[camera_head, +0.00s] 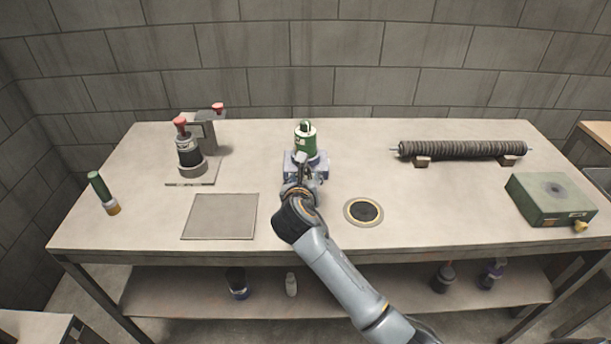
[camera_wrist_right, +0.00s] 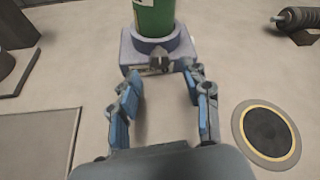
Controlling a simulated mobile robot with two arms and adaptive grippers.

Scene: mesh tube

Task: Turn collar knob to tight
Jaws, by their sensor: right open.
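A green cylinder (camera_head: 306,138) stands upright in a grey-purple collar block (camera_head: 320,167) at the middle of the table. In the right wrist view, the cylinder (camera_wrist_right: 154,17) sits in a round ring on the block (camera_wrist_right: 184,51). A small dark knob (camera_wrist_right: 160,64) sticks out from the block's front face. My right gripper (camera_wrist_right: 163,82) is open, its blue-padded fingers spread in front of the knob, with nothing between them. In the head view, my right gripper (camera_head: 300,180) partly hides the block's front and the knob. My left gripper is in neither view.
A black-bodied device with red knobs (camera_head: 188,150) stands left of the block. A flat grey plate (camera_head: 220,216) and a round dark disc (camera_head: 363,212) lie nearer the front edge. A ribbed tube (camera_head: 460,149) and green box (camera_head: 551,197) are at right.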

